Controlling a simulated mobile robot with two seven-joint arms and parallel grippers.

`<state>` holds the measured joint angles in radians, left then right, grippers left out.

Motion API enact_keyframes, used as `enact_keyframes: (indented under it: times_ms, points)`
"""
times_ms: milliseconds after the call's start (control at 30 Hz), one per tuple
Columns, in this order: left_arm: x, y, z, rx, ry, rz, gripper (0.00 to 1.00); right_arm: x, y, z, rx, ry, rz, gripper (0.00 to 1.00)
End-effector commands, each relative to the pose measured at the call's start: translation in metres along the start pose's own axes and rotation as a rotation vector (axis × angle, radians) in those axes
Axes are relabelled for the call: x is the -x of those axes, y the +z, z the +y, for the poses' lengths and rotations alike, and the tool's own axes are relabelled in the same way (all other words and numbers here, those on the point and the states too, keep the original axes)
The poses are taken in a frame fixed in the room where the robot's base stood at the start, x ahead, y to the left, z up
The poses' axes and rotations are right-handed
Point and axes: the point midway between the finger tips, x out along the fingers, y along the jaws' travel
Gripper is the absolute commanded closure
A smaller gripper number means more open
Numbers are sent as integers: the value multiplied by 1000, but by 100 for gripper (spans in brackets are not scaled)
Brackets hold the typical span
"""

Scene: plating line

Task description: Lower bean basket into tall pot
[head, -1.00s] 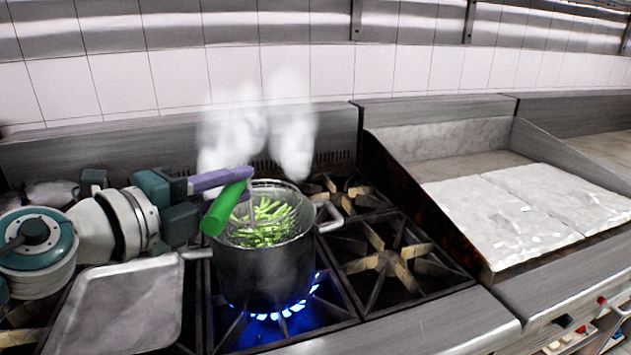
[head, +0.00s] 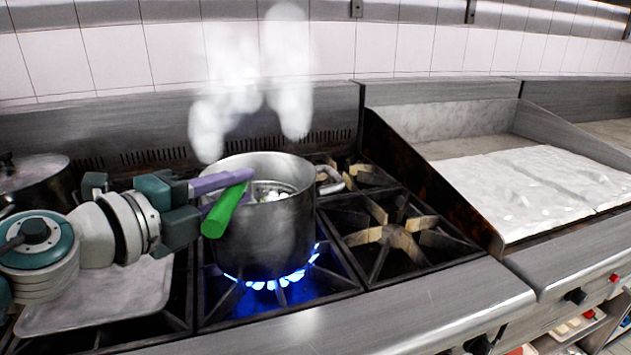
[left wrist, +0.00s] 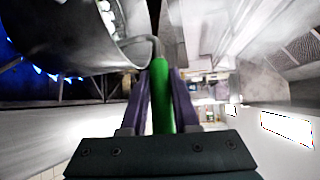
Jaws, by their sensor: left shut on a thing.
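The tall pot (head: 262,238) is a steel pot standing over a lit blue flame on the range. My left gripper (head: 222,188), with purple fingers, is at the pot's left rim. It is shut on the green handle (head: 226,212) of the bean basket. The handle slants down and outward over the rim. The basket's body is down inside the pot, mostly hidden by the near wall; a whitish, bubbly patch shows inside, and no beans can be made out. In the left wrist view the green handle (left wrist: 162,100) lies between the fingers, beside the pot (left wrist: 75,40).
Steam rises behind the pot. A flat metal tray (head: 95,300) lies under my left arm. Another pot (head: 38,182) stands at the far left. The burner grate (head: 392,237) right of the pot is empty, and a griddle (head: 530,185) lies farther right.

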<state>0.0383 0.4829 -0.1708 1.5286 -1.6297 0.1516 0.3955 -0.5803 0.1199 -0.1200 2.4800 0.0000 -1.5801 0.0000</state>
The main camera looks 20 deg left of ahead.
Motion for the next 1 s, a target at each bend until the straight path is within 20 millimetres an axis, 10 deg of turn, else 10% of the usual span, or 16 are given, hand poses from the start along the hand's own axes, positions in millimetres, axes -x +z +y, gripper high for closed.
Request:
enact_keyframes:
  times_ms: [333, 367, 633, 1000]
  points:
    - [-1, 1, 0, -2, -6, -3, 100, -2, 1, 0, 0, 0, 0, 6]
    - [-1, 1, 0, -2, -6, -3, 68, -2, 1, 0, 0, 0, 0, 6]
    - [-1, 0, 1, -1, -3, -2, 37, -2, 1, 0, 0, 0, 0, 6]
    - [6, -1, 5, 3, 4, 1, 36, -1, 0, 0, 0, 0, 0, 6]
